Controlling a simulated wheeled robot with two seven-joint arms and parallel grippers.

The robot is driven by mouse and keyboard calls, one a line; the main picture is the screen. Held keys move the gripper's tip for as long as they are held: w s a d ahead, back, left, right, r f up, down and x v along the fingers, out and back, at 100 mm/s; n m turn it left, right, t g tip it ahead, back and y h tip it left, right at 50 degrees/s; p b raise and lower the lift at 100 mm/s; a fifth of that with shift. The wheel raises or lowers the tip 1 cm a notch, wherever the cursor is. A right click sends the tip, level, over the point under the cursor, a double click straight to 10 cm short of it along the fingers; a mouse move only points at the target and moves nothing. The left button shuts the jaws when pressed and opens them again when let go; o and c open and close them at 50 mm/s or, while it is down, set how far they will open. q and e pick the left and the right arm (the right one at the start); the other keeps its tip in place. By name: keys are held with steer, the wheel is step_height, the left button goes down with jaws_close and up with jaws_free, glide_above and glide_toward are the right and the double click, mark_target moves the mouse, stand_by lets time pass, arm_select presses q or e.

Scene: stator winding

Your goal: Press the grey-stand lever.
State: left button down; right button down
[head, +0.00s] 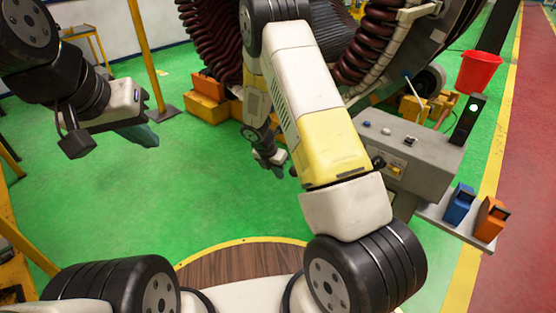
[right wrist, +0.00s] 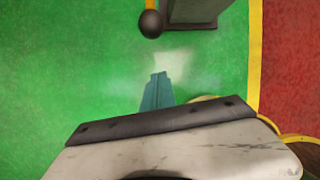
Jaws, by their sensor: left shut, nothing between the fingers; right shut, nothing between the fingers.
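The grey stand (head: 425,150) is a box with a sloped top, right of centre in the head view. A dark round knob (head: 378,162) shows at its left side, partly behind my right arm. In the right wrist view a dark ball on a yellow rod, the lever (right wrist: 151,24), is at the top beside the grey stand (right wrist: 190,10). My right gripper (right wrist: 157,80) is shut and empty below the ball, apart from it in the picture. It also shows small in the head view (head: 276,163). My left gripper (head: 148,137) is shut and empty over green floor.
A large coil machine (head: 390,35) stands behind the stand. A red bucket (head: 479,72) is at the upper right. A shelf on the stand's right holds a blue item (head: 459,204) and an orange item (head: 490,218). Green floor (head: 200,200) is clear at left.

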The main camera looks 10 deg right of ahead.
steer(key=x, duration=1)
steer(key=shift+w+d+r, duration=0.5)
steer(key=shift+w+r, duration=0.1)
steer(key=shift+r, duration=0.05)
steer(key=shift+w+d+r, duration=0.45)
steer(key=shift+w+r, duration=0.2)
steer(key=shift+r, duration=0.05)
